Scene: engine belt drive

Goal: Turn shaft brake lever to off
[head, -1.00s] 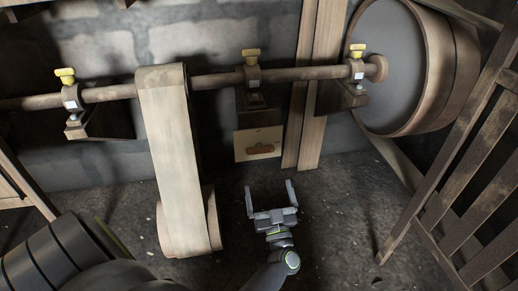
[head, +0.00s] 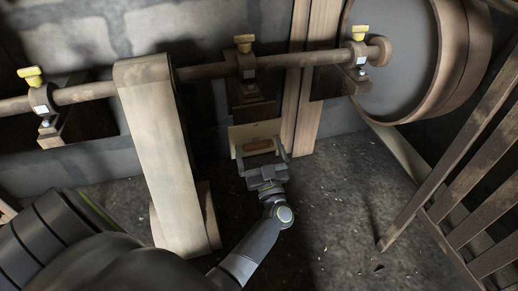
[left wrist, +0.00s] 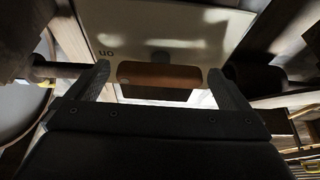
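The shaft brake lever (head: 258,147) is a short brown wooden bar on a pale panel (head: 240,132), low on the wall below the middle shaft bearing. My left gripper (head: 262,154) is open in front of the panel, its fingers spread about the lever's two ends. In the left wrist view the lever (left wrist: 158,75) lies crosswise between the fingertips of my left gripper (left wrist: 160,82), apparently ungripped. The panel (left wrist: 190,25) there carries an upside-down "on" mark near the left fingertip. I cannot tell whether either finger touches the lever. My right gripper is not in view.
A long shaft (head: 205,72) with yellow-topped bearings runs above the panel. A wide pale belt (head: 158,150) hangs to the left. Wooden posts (head: 312,85) stand just right of the panel, and a slatted wooden frame (head: 455,180) is at the right. Floor between is clear.

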